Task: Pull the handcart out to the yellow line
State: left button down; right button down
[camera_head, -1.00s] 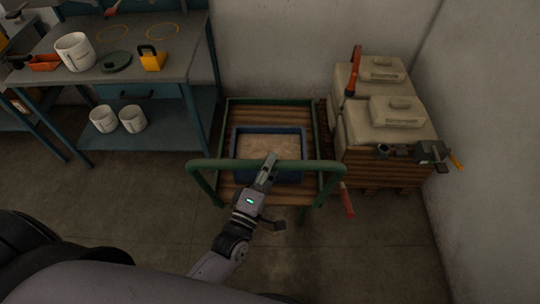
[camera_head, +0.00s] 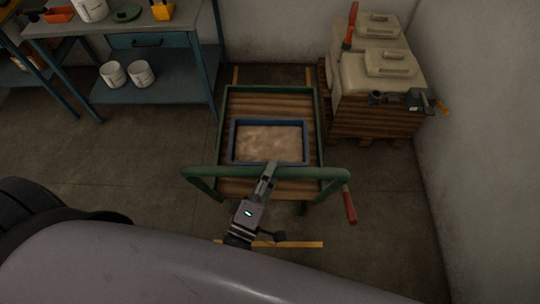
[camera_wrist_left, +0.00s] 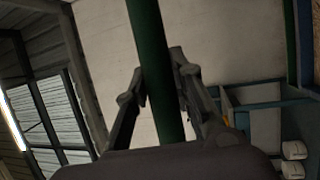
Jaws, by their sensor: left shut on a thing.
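The handcart (camera_head: 228,106) has a green frame, a wooden deck and a raised green handle bar (camera_head: 225,173) at its near end. My left gripper (camera_head: 268,172) is shut on the handle bar near its middle. In the left wrist view the green bar (camera_wrist_left: 152,70) runs between the two fingers (camera_wrist_left: 155,100). The yellow line (camera_head: 300,244) lies on the floor just on my side of the cart, partly hidden behind my left arm. My right gripper is not in view.
A blue tray (camera_head: 233,145) of pale material rides on the deck. Pale sacks or containers (camera_head: 375,70) stand on a pallet (camera_head: 372,122) at the right, near the wall. A blue workbench (camera_head: 185,72) stands at the left. A red-handled tool (camera_head: 349,205) shows beside the cart's near right corner.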

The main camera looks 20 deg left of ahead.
pick_arm(q)
jog(key=shift+s+d+f, duration=0.1)
jog(key=shift+s+d, duration=0.15)
jog(key=shift+s, duration=0.65)
jog(key=shift+s+d+r, duration=0.1)
jog(key=shift+s+d, duration=0.15)
jog(key=shift+s, duration=0.65)
jog(key=shift+s+d+f, duration=0.1)
jog(key=shift+s+d, duration=0.15)
jog(key=shift+s, duration=0.65)
jog(key=c, duration=1.4)
grip_release()
jog(key=shift+o, duration=0.2)
jog(key=shift+w, duration=0.1)
jog(key=v, duration=1.2)
